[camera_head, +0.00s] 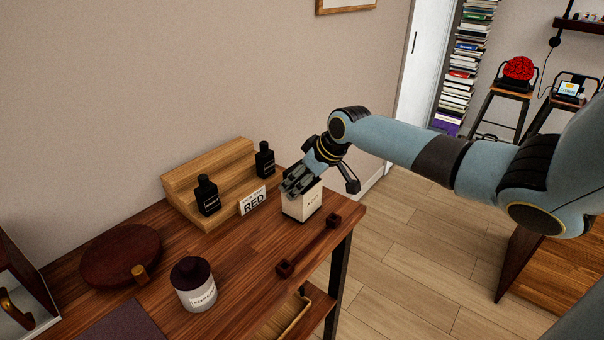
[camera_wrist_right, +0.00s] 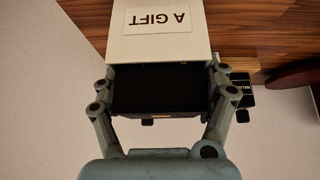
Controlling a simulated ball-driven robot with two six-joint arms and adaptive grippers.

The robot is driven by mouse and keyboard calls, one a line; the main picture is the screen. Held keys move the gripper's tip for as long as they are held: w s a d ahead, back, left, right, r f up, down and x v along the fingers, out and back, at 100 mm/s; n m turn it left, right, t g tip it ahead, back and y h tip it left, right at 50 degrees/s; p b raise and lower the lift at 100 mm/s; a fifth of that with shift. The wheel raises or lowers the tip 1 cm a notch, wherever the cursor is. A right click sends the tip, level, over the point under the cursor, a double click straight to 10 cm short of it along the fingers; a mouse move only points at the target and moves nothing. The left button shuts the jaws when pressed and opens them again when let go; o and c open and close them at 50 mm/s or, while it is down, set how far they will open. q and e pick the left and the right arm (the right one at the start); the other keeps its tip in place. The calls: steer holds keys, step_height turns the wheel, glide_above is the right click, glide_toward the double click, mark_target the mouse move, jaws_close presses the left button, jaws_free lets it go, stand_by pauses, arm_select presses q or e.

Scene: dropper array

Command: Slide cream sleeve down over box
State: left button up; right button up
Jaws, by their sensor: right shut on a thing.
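The cream sleeve (camera_head: 302,205) stands upright around a black box near the right end of the wooden table. Its label reads "A GIFT" in the right wrist view (camera_wrist_right: 158,18). The black box (camera_wrist_right: 160,88) shows dark at the sleeve's upper end, and a dark strip shows below the sleeve in the head view. How far the sleeve sits down over the box is hard to tell. My right gripper (camera_head: 294,186) comes from above, its fingers (camera_wrist_right: 160,75) on opposite sides of the sleeve's upper end, shut on it. My left gripper is not in view.
A stepped wooden rack (camera_head: 180,190) with black bottles (camera_head: 207,196) and a "RED" sign (camera_head: 252,201) stands left of the sleeve. Small dark red blocks (camera_head: 284,268) lie in front. A lidded white jar (camera_head: 195,287) and a round dark board (camera_head: 120,256) are further left.

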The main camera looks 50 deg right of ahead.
steer(key=o, duration=1.2)
steer(key=shift+f, duration=0.1)
steer(key=shift+c, duration=0.2)
steer(key=v, duration=1.2)
